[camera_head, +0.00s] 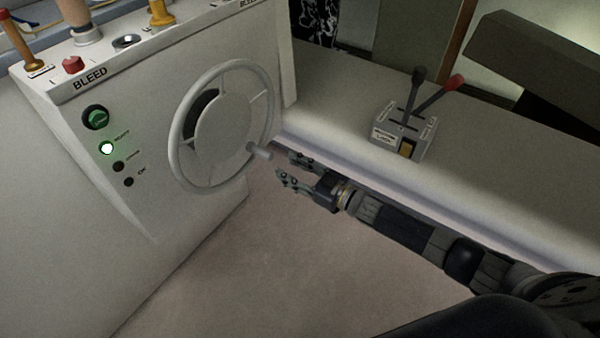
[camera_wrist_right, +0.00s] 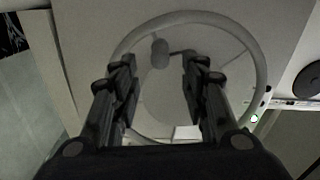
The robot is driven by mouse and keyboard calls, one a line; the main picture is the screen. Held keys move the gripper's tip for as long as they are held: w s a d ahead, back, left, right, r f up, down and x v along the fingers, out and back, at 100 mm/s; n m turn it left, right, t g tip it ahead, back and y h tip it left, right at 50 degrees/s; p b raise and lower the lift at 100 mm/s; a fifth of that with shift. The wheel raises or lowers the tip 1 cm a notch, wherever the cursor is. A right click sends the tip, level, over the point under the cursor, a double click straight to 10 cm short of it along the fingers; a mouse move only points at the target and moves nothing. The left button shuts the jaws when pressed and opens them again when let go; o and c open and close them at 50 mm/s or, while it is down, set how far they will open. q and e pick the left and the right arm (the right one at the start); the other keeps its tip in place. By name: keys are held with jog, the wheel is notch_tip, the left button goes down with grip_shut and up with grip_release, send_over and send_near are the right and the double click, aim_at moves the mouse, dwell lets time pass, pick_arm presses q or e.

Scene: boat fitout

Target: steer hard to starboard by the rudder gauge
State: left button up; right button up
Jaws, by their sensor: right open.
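The grey steering wheel (camera_head: 225,128) is mounted on the front of the white console, with a short peg-like handle (camera_head: 259,152) sticking out at its lower right. My right gripper (camera_head: 286,168) is open and empty, just right of the handle and apart from it. In the right wrist view the wheel rim (camera_wrist_right: 262,75) spans behind the open fingers (camera_wrist_right: 157,85), and the handle (camera_wrist_right: 160,53) shows between and beyond them. A dark gap shows behind the wheel's upper left; I cannot read a rudder gauge there. My left gripper is not in view.
The console (camera_head: 62,130) carries a green knob (camera_head: 95,117), a lit green lamp (camera_head: 106,148), a red button (camera_head: 73,65) and a "BLEED" label. A throttle box (camera_head: 400,130) with black and red levers sits on the bench (camera_head: 480,160) at right. The floor (camera_head: 250,270) below is clear.

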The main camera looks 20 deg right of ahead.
jog(key=shift+v, duration=1.45)
jog(key=shift+f, duration=0.1)
